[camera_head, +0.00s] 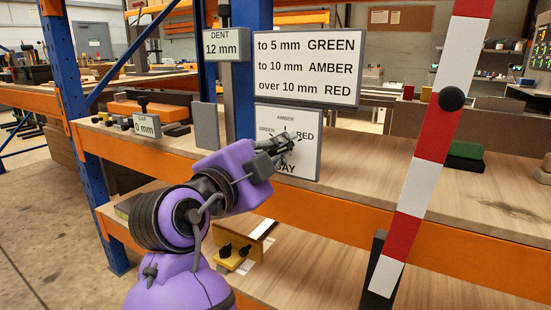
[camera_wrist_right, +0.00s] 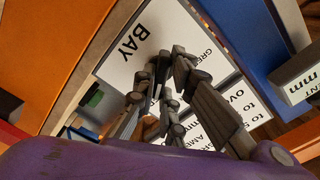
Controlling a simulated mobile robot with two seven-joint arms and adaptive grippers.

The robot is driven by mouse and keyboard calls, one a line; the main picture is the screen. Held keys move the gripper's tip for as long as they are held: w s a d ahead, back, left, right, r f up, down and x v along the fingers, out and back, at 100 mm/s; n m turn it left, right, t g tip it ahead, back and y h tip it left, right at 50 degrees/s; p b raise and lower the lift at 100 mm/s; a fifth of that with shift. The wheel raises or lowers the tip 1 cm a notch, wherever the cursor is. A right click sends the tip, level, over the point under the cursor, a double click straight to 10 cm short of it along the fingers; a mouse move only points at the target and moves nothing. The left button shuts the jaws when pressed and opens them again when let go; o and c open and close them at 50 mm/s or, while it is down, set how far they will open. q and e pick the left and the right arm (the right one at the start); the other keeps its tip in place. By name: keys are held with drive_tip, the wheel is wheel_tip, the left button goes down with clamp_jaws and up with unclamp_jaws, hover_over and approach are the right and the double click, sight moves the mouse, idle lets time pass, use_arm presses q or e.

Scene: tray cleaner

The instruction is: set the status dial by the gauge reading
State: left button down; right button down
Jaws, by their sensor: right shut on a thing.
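The status dial plate (camera_head: 310,165) is a white board in a grey frame, marked GREEN at left, AMBER at top and RED at right, with BAY below. My right gripper (camera_head: 286,143) is at its centre, shut on the dial knob, which the fingers mostly hide. I cannot tell where the pointer stands. In the right wrist view the fingers (camera_wrist_right: 168,72) reach to the plate (camera_wrist_right: 150,30). The dent gauge sign (camera_head: 226,46) reads DENT 12 mm. The rule board (camera_head: 307,68) reads to 5 mm GREEN, to 10 mm AMBER, over 10 mm RED.
A second sign (camera_head: 147,126) reads what looks like GAP 0 mm. A blue rack post (camera_head: 90,190) stands at left. A red and white striped post (camera_head: 431,130) rises at right, in front of the wooden shelf (camera_head: 375,165). A yellow item (camera_head: 236,256) lies on the lower shelf.

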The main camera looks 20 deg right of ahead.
drive_tip(key=shift+f, duration=0.1)
idle(0.4)
drive_tip(key=c, duration=1.8)
unclamp_jaws()
drive_tip(key=v, duration=1.2)
drive_tip(key=shift+s, duration=0.1)
